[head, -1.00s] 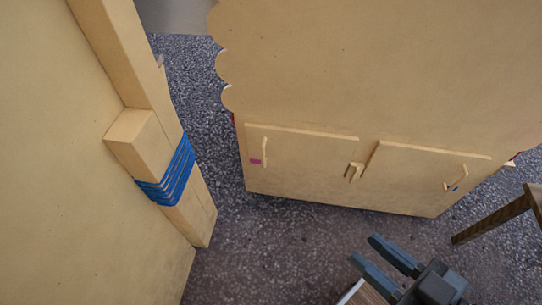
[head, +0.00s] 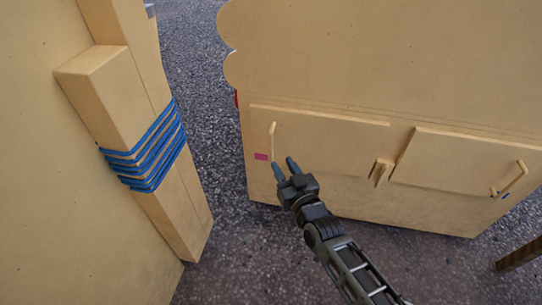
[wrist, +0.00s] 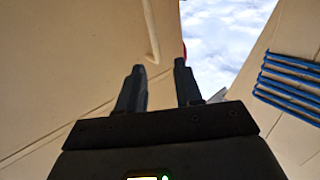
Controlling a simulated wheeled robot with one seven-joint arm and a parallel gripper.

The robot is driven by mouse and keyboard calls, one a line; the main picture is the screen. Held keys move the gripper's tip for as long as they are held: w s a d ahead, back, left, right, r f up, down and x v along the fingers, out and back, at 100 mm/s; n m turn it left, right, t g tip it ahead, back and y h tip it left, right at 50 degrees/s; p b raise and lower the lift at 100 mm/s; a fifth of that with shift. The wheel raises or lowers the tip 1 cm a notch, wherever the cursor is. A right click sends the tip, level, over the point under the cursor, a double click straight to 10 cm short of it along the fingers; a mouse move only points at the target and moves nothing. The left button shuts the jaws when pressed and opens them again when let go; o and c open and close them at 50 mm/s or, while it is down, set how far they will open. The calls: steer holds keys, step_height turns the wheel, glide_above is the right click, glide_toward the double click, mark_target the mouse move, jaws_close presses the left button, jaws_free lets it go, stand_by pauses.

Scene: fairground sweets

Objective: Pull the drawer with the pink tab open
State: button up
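The drawer front with the pink tab (head: 261,156) is the left of two panels on a pale wooden cabinet, and it looks closed. Its upright bar handle (head: 272,143) is just right of the tab. My gripper (head: 284,162) is open and empty, below and slightly right of the handle, with its fingers pointing up towards it. In the wrist view, the handle (wrist: 151,32) runs down from the top, beyond the gap between my open fingers (wrist: 159,68). I see no contact with it. The pink tab does not show in the wrist view.
The right panel (head: 455,160) has a slanted handle (head: 512,178) and a blue tab (head: 505,196). A wooden catch (head: 381,172) sits between the panels. A wooden post bound with blue cord (head: 145,155) stands left. Speckled floor (head: 235,235) is free between them.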

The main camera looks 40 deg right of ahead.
mark_target(272, 144)
steer(key=b+x, duration=0.1)
steer(key=x, duration=0.2)
steer(key=b+x, duration=0.1)
steer(key=x, duration=0.3)
steer(key=b+x, duration=0.1)
steer(key=x, duration=0.3)
steer(key=shift+w+d+f, duration=0.15)
steer(key=shift+d+f, duration=0.15)
steer(key=shift+d, duration=0.15)
jaws_close()
